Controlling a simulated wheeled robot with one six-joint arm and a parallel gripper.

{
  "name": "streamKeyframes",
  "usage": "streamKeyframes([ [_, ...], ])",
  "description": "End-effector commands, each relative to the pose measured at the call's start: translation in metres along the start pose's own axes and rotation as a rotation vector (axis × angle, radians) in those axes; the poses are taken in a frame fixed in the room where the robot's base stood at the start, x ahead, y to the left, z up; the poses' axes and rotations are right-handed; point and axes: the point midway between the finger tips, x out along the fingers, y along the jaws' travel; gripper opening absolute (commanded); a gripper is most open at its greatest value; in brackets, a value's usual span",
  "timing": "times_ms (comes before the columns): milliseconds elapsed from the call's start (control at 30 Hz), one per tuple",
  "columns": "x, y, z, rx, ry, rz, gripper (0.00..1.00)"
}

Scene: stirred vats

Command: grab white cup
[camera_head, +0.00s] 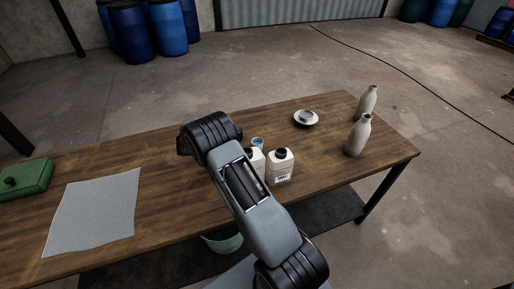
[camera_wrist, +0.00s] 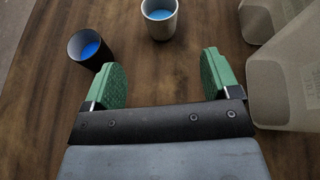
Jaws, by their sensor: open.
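The white cup (camera_wrist: 159,30) holds blue liquid and stands upright at the top middle of the wrist view, partly cut off by the frame edge. My gripper (camera_wrist: 162,70) is open and empty, with green pads on its fingers. The white cup is ahead of the gap between the fingers, apart from both. A black cup (camera_wrist: 88,48) with blue liquid stands left of it, just beyond the left finger. In the head view a small round blue-filled cup (camera_head: 257,142) shows beside the white bottles; my arm hides the gripper there.
Pale bottles (camera_wrist: 285,80) stand close to the right finger; one black-capped white bottle (camera_head: 280,167) shows in the head view. On the wooden table (camera_head: 160,155) are a saucer with a bowl (camera_head: 306,119), two tall bottles (camera_head: 358,136), a grey cloth (camera_head: 92,215) and a green box (camera_head: 25,178).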

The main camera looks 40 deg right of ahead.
Motion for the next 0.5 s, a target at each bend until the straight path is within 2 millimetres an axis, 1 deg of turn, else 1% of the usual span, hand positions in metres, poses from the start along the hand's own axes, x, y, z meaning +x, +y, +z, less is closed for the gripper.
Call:
streamKeyframes([
  [33,0.011,0.0,0.0,-0.004,-0.003,-0.004,0.82],
  [100,0.024,-0.001,0.001,-0.005,-0.004,-0.004,0.82],
  [300,0.055,-0.001,0.0,-0.003,-0.002,-0.003,0.82],
  [400,0.065,-0.001,0.0,-0.003,-0.002,-0.002,0.82],
  [500,0.07,0.0,0.0,-0.002,-0.001,0.0,0.82],
])
